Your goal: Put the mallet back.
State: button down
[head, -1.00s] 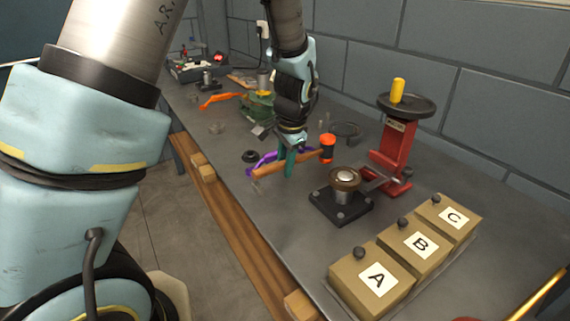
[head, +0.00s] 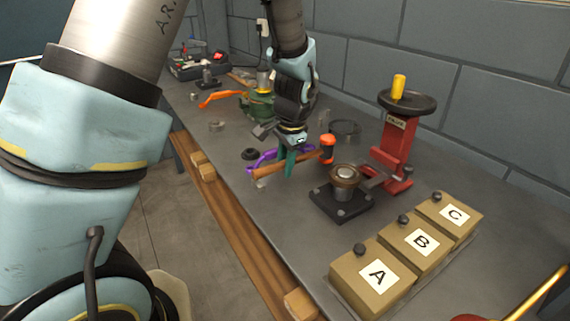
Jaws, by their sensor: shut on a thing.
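A black base with a round metal fitting (head: 345,181) stands right of the mallet, before a red press (head: 394,150). Boxes A (head: 372,278), B (head: 416,247) and C (head: 450,217) stand front right. A green machine (head: 258,104) is behind. The bench's front middle is clear.

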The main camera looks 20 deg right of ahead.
jog(key=shift+f, duration=0.3)
jog(key=c, duration=0.6)
grip_release()
jog(key=shift+f, duration=0.1)
jog(key=shift+w+p+v, duration=0.25)
jog(key=shift+p+v, duration=0.6)
jog(key=shift+v, duration=0.3)
jog(key=shift+w+p+v, duration=0.25)
jog(key=shift+p+v, duration=0.65)
jog(key=shift+v, duration=0.25)
jog(key=shift+w+p+v, duration=0.2)
jog(key=shift+p+v, duration=0.65)
jog(key=shift+v, duration=0.3)
